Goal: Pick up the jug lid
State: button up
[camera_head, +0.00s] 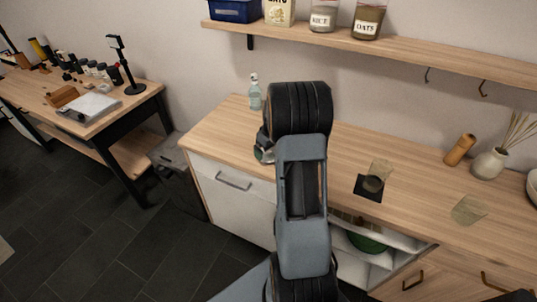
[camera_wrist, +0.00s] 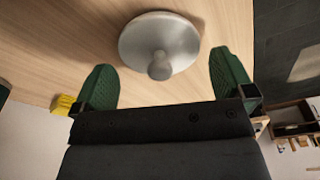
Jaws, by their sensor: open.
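The jug lid (camera_wrist: 178,38) shows in the wrist view as a round, grey metal disc with a knob (camera_wrist: 160,67) on it. It lies on the wooden counter (camera_wrist: 75,35). My gripper (camera_wrist: 160,75) is open, with one green finger to the left of the knob and one to the right. Nothing is held between the fingers. In the head view my own arm covers most of the lid's area, and I cannot make the lid out clearly there.
A clear bottle (camera_head: 254,92) stands at the counter's back left. A glass (camera_head: 379,171) is on a dark mat right of my arm, with another glass (camera_head: 468,208) further right. A wooden shelf (camera_head: 412,52) with jars runs above. The counter between arm and mat is clear.

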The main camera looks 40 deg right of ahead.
jog(key=shift+w+f, duration=0.1)
jog(key=shift+f, duration=0.8)
jog(key=shift+c, duration=0.5)
jog(key=c, duration=0.6)
jog(key=shift+o, duration=0.2)
